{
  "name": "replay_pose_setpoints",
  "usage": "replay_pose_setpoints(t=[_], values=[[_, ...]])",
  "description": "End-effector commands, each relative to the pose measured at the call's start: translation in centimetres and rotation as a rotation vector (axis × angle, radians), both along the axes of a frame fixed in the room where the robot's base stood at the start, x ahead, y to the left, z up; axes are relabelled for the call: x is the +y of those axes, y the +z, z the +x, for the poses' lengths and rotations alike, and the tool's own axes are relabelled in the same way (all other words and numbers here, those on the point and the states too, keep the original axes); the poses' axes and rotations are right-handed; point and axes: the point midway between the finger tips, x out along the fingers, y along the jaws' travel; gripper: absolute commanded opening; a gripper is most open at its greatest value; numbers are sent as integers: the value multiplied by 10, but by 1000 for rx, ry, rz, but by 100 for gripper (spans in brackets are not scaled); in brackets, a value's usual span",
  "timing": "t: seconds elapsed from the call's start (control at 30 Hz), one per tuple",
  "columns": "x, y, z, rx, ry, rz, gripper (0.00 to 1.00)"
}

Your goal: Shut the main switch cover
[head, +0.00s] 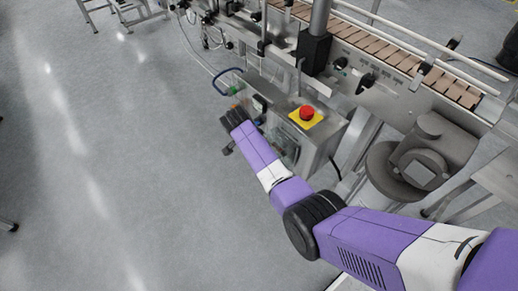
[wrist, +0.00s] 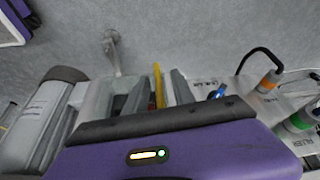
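The control box (head: 318,143) stands below the conveyor, with a red emergency button (head: 307,113) on a yellow plate on its top. My gripper (head: 227,149) is at the left end of the box, beside its front face, and my purple arm hides part of that face. In the wrist view, my gripper's purple body fills the bottom. Grey upright parts, a yellow strip (wrist: 158,86) and a bit of red show just beyond its dark edge. I cannot tell which of these is the main switch cover, or whether the fingers are apart or touch anything.
A green connector (wrist: 299,122) and an orange-banded connector (wrist: 268,82) with a black cable are at the right in the wrist view. A blue looped handle or cable (head: 226,80) is by the box's far end. The grey floor (head: 120,170) at left is clear.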

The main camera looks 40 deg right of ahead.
Motion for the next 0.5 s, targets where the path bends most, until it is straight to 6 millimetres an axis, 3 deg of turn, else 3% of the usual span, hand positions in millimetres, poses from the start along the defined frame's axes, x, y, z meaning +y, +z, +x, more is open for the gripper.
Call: replay_pose_setpoints(t=[0.3,0.5], values=[[18,47,-4,-1,2,0,31],[26,66,-5,-1,2,0,31]])
